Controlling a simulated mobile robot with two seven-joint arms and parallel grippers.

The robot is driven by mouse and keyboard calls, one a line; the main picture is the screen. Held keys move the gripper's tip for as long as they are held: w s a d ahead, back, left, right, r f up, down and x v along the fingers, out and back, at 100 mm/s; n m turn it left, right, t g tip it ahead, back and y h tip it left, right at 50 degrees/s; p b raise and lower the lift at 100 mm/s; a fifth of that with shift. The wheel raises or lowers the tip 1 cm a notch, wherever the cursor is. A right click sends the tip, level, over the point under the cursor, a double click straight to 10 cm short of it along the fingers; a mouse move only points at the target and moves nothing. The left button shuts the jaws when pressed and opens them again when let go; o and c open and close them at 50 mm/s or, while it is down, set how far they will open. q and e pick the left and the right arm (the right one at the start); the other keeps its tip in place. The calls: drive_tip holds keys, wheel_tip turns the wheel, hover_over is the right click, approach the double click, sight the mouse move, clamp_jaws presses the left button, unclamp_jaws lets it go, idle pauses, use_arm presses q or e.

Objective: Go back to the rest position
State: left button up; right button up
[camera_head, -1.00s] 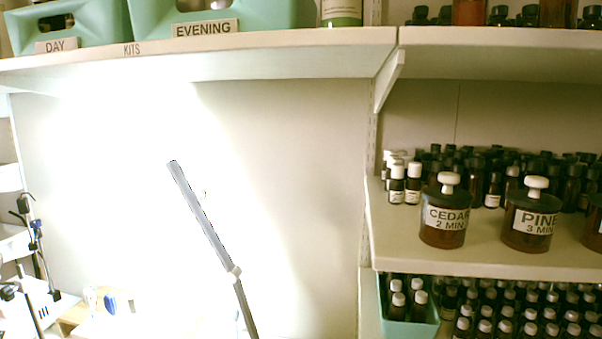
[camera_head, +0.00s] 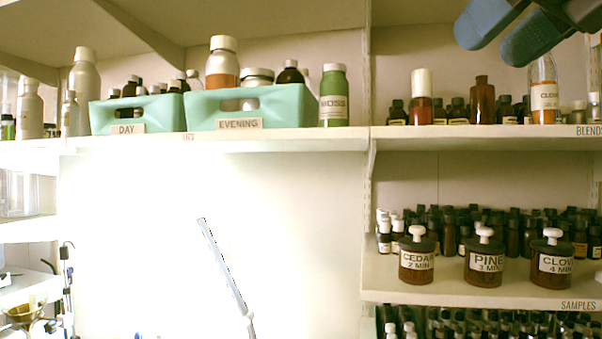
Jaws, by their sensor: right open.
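My right gripper (camera_head: 490,42) hangs into the top right corner of the head view. Its two blue-grey fingers are apart with nothing between them. The rest of that arm is out of frame. My left gripper is not in view.
Upper shelves hold green DAY (camera_head: 150,109) and EVENING (camera_head: 285,104) caddies and a green MOSS bottle (camera_head: 333,96). CEDAR (camera_head: 416,279), PINE (camera_head: 484,282) and CLOVE (camera_head: 551,283) jars stand on the lower right shelf (camera_head: 420,292). A bright lamp bar (camera_head: 224,262) stands below the left shelf.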

drive_tip(key=w+a+f+n+g+y, duration=0.3)
drive_tip(key=a+f+n+g+y, duration=0.1)
drive_tip(key=a+f+g+y, duration=0.85)
drive_tip(key=w+d+f+m+t+h, duration=0.3)
drive_tip(key=w+d+f+m+t, duration=0.25)
drive_tip(key=f+m+t, duration=0.6)
drive_tip(key=w+d+f+m+t+h, duration=0.4)
drive_tip(key=d+f+m+t, duration=0.3)
drive_tip(key=m+t, duration=0.85)
drive_tip(key=s+d+f+m+g+h, duration=0.25)
drive_tip(key=f+m+g+h, duration=0.2)
drive_tip(key=f, duration=0.45)
drive_tip(key=s+d+f+m+g+h, duration=0.25)
drive_tip(key=f+m+h, duration=0.2)
drive_tip(key=f, duration=0.35)
drive_tip(key=s+d+f+m+g+h, duration=0.2)
drive_tip(key=d+f+m+g+h, duration=0.3)
drive_tip(key=f, duration=0.4)
drive_tip(key=s+a+f+m+g+y, duration=0.25)
drive_tip(key=s+f+g, duration=0.75)
drive_tip(key=s+f, duration=0.7)
drive_tip(key=w+f+t+y, duration=0.1)
drive_tip(key=w+f+t, duration=0.4)
drive_tip(key=f+t, duration=0.2)
drive_tip(key=shift+f+t, duration=0.35)
drive_tip(key=shift+f, duration=0.3)
